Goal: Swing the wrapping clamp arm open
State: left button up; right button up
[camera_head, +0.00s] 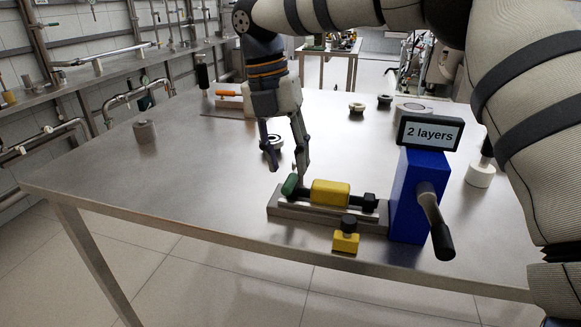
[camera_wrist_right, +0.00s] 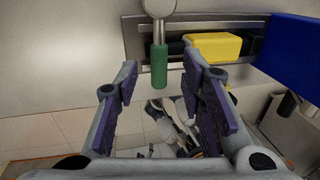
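The wrapping clamp's green handle (camera_head: 289,185) sits at the left end of a grey fixture (camera_head: 277,210) near the table's front edge. In the right wrist view the green handle (camera_wrist_right: 160,66) joins a metal arm (camera_wrist_right: 159,28) with a rounded end. A yellow block (camera_head: 330,192) lies along the fixture, right of the handle. My right gripper (camera_head: 287,171) points down just above the handle. In the right wrist view its fingers (camera_wrist_right: 160,72) are open, one on each side of the handle, with visible gaps. My left gripper is not in view.
A blue box (camera_head: 408,200) with a black-gripped crank (camera_head: 436,222) and a "2 layers" display (camera_head: 430,134) stands right of the fixture. A yellow block with a black knob (camera_head: 345,238) is in front. A grey cylinder (camera_head: 145,131) stands left; the table's left part is mostly clear.

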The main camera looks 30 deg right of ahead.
aim_at(294, 186)
jog(key=shift+s+d+f, duration=0.1)
jog(key=shift+f, duration=0.6)
jog(key=shift+s+d+f, duration=0.1)
jog(key=shift+f, duration=0.6)
grip_shut()
